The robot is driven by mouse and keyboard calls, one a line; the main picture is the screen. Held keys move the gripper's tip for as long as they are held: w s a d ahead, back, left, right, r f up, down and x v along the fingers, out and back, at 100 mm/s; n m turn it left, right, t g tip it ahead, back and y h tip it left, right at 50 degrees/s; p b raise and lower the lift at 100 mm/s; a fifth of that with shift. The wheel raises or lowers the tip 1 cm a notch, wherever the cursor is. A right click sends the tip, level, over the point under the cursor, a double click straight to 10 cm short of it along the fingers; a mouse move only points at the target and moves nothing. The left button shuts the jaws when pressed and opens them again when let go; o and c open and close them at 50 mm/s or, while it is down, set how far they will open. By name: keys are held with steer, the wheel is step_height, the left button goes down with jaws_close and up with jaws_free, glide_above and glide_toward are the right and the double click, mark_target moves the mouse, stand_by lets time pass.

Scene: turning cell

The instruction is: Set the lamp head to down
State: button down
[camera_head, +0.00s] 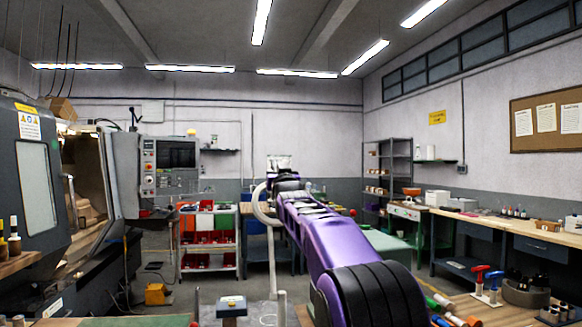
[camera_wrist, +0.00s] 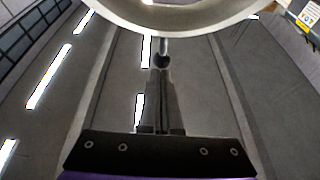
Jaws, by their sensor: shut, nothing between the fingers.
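A cream curved rim, which looks like the lamp head (camera_wrist: 225,20), spans the top of the wrist view. Only its lower edge shows there. In the head view a cream curved piece, likely the same lamp head (camera_head: 260,208), shows at the left of my purple arm, which hides part of it. My gripper (camera_wrist: 162,62) is shut and empty, its narrow fingers pointing at the rim. The fingertips look close under or at the rim; I cannot tell whether they touch. The gripper itself is not clear in the head view.
A lathe-like machine (camera_head: 40,180) with a control panel (camera_head: 175,165) stands at the left. A shelf cart (camera_head: 210,240) with red bins is behind. A wooden workbench (camera_head: 510,232) runs along the right wall. Pale posts (camera_head: 271,265) rise by my arm.

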steer(key=shift+w+a+f+g, duration=0.1)
steer(key=shift+w+f+g, duration=0.2)
steer(key=shift+w, duration=0.55)
steer(key=shift+w+a+f, duration=0.1)
steer(key=shift+w+f, duration=0.2)
steer(key=shift+w, duration=0.35)
steer(key=shift+w+a+f, duration=0.1)
steer(key=shift+w+f, duration=0.15)
steer(key=shift+w, duration=0.45)
steer(key=shift+w+a+f, duration=0.1)
steer(key=shift+w+f, duration=0.2)
steer(key=shift+w, duration=0.45)
